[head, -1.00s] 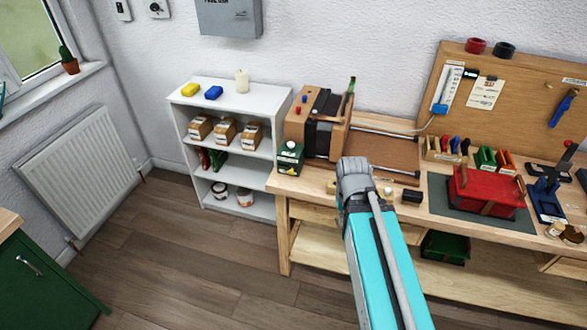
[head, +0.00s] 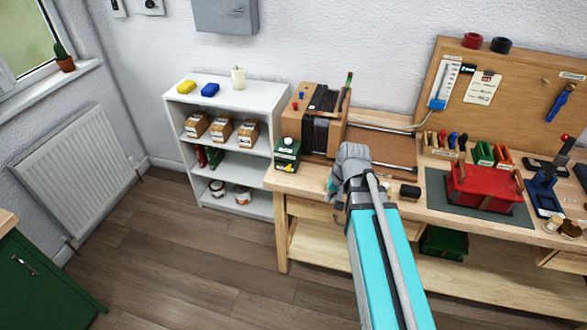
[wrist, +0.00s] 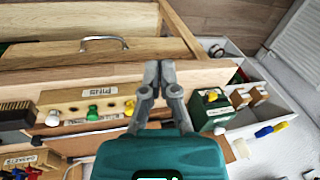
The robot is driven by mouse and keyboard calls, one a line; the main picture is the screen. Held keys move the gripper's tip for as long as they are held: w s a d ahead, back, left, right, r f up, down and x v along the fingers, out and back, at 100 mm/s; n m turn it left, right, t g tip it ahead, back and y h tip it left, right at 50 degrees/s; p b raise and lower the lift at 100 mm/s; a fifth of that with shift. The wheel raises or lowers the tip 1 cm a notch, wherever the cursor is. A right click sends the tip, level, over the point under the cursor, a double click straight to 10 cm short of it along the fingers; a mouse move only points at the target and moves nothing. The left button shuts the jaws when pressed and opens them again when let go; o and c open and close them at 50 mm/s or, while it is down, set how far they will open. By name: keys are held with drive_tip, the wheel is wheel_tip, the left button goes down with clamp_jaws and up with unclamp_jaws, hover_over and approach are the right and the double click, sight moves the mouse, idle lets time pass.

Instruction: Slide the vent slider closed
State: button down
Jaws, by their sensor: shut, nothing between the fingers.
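I cannot make out a part that is surely the vent slider. A wooden box with dark bellows (head: 322,115) stands at the left end of the bench, with small red and blue knobs on its left panel. A green box with a white knob (head: 287,154) sits at its front; it also shows in the wrist view (wrist: 211,107), right of the fingers. My gripper (wrist: 160,68) is shut and empty in the wrist view, its tips over the bench near the wooden pins block (wrist: 85,105). In the head view my arm hides the fingers.
A white shelf (head: 228,157) with cartons stands left of the bench. A red case (head: 484,190) lies on a dark mat to the right. A pegboard (head: 530,85) with tools rises behind. The floor in front is clear.

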drive_tip(key=w+a+r+m+t+y+b, duration=0.1)
drive_tip(key=w+r+m+t+y, duration=0.2)
drive_tip(key=w, duration=1.2)
drive_tip(key=shift+a+m+t+y+b, duration=0.4)
drive_tip(key=shift+m+t+y, duration=0.1)
drive_tip(key=shift+m+y, duration=0.6)
drive_tip(key=shift+w, duration=0.15)
drive_tip(key=b, duration=1)
approach(290, 168)
drive_tip(key=x, duration=0.7)
drive_tip(key=shift+w+a+f, duration=0.1)
drive_tip(key=shift+a+f, duration=0.15)
drive_tip(key=shift+a, duration=0.1)
